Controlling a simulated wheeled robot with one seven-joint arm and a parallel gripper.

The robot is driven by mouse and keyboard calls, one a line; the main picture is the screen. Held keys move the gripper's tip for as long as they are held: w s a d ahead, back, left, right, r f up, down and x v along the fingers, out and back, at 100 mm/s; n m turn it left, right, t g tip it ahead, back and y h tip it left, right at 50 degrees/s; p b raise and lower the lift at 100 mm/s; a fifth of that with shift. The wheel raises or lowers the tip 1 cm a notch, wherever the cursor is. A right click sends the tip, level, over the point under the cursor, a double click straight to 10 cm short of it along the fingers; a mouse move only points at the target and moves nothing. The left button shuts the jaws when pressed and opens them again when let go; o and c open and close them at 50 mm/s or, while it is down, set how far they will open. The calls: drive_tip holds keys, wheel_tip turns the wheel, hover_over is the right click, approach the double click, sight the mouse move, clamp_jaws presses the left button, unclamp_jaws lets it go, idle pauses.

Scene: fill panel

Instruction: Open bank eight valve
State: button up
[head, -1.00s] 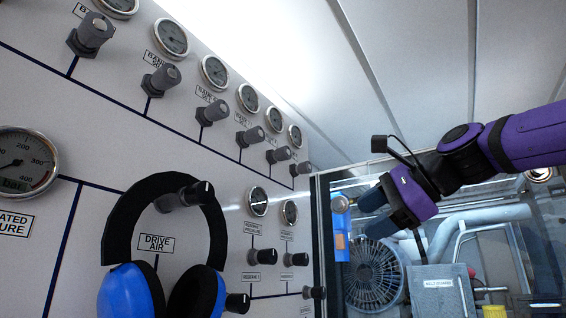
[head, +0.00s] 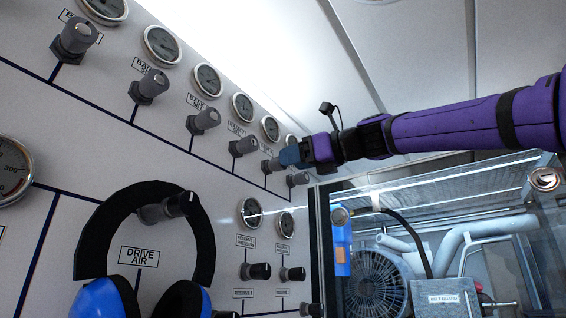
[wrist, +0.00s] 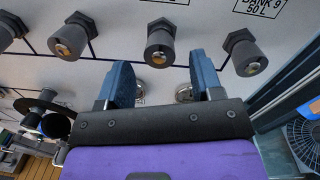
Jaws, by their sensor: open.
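The middle grey valve knob (wrist: 160,44) in the wrist view has a cut-off label above it and sits just left of the knob near the BANK 9 label, so it appears to be bank eight's. In the head view this seems to be the knob (head: 271,165) second from the far end of the upper row. My gripper (wrist: 162,70) is open. Its two blue fingers straddle the line to the middle knob, which lies just beyond the fingertips, not between them. In the head view my gripper (head: 287,156) is close to the panel, partly covering the far gauges.
The neighbouring bank 9 knob (wrist: 245,55) is right of the fingers, and another knob (wrist: 68,42) is left. Black-and-blue ear defenders (head: 150,235) hang on the panel. A glass-fronted cabinet (head: 400,200) adjoins the panel's right end.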

drive_tip(key=shift+x, duration=1.75)
drive_tip(key=c, duration=0.9)
